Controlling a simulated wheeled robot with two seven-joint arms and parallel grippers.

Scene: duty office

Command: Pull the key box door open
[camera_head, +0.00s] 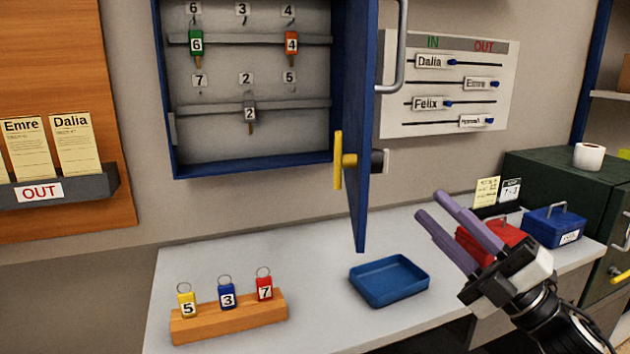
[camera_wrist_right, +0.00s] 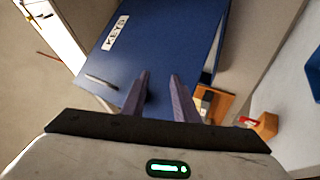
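The blue key box (camera_head: 250,165) is on the wall, and its door (camera_head: 357,120) stands wide open, swung out to the right. The door carries a grey bar handle (camera_head: 400,50) and a yellow key or latch (camera_head: 340,160). Inside, a green 6 tag, an orange 4 tag and a grey 2 tag hang on hooks. In the right wrist view the door's outer face (camera_wrist_right: 165,40) shows a KEYS label. My right gripper (camera_head: 435,215) is right of the door, apart from it, its purple fingers parted with nothing between them. My left gripper is not in view.
A wooden block (camera_head: 230,318) with tags 5, 3 and 7 and an empty blue tray (camera_head: 390,281) are on the counter. A red box (camera_head: 500,236) and a blue box (camera_head: 553,227) stand at right. An IN/OUT board (camera_head: 450,85) hangs behind the door.

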